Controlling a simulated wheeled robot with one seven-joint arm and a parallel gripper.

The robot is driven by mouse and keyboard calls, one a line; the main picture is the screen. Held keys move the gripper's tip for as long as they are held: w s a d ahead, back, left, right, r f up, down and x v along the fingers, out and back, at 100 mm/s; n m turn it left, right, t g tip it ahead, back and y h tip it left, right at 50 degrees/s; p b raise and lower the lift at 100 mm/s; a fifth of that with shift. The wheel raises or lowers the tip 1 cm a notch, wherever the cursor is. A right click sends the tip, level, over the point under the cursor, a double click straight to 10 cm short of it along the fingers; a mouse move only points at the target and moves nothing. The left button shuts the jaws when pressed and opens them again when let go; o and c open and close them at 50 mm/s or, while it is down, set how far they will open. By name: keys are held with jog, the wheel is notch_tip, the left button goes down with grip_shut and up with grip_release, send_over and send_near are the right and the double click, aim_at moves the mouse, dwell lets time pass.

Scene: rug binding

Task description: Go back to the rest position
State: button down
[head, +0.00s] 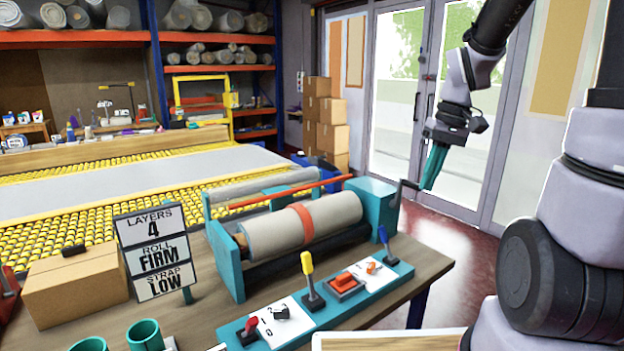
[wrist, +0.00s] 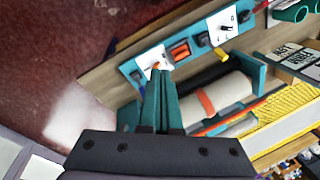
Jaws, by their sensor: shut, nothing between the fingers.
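My gripper (head: 434,166) has teal fingers and hangs at the upper right in the head view, in front of the glass doors. It is raised and clear of the bench. In the wrist view my gripper (wrist: 158,68) shows its fingers together, with nothing seen between them. The rolling machine (head: 221,256) stands on the bench and holds a grey rug roll (head: 268,236) with an orange strap (head: 301,222) around it. The roll also shows in the wrist view (wrist: 228,92).
The bench (head: 437,266) carries a control panel (head: 372,294) with levers and switches, a sign reading LAYERS 4, ROLL FIRM, STRAP LOW (head: 153,250), a cardboard box (head: 75,287) and teal cups (head: 145,333). Red floor (head: 455,238) lies open beside the bench. Stacked boxes (head: 332,137) stand behind.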

jog(key=s+r+m+t, duration=0.4)
jog(key=s+r+t, duration=0.3)
jog(key=r, duration=0.7)
jog(key=shift+s+r+m, duration=0.15)
jog(key=shift+s+m, duration=0.25)
jog(key=shift+s, duration=0.4)
jog(key=shift+w+a, duration=0.1)
jog(key=shift+a, duration=0.05)
jog(key=w+a+f+n+g+y, duration=0.2)
jog(key=w+a+f+g, duration=0.3)
jog(key=w+f, duration=0.25)
jog(key=w+a+f+n+g+y, duration=0.3)
jog(key=w+a+f+g, duration=0.25)
jog(key=f, duration=0.35)
jog(key=w+a+f+y, duration=0.2)
jog(key=f+y, duration=0.1)
jog(key=f, duration=0.4)
jog(key=w+a+f+g+y, duration=0.1)
jog(key=w+a+f+y, duration=0.1)
jog(key=f, duration=0.5)
jog(key=w+a+f+y, duration=0.2)
jog(key=a+f+y, duration=0.1)
jog(key=f, duration=0.4)
jog(key=shift+w+f+y, duration=0.2)
jog(key=shift+f+y, duration=0.05)
jog(key=shift+y, duration=0.25)
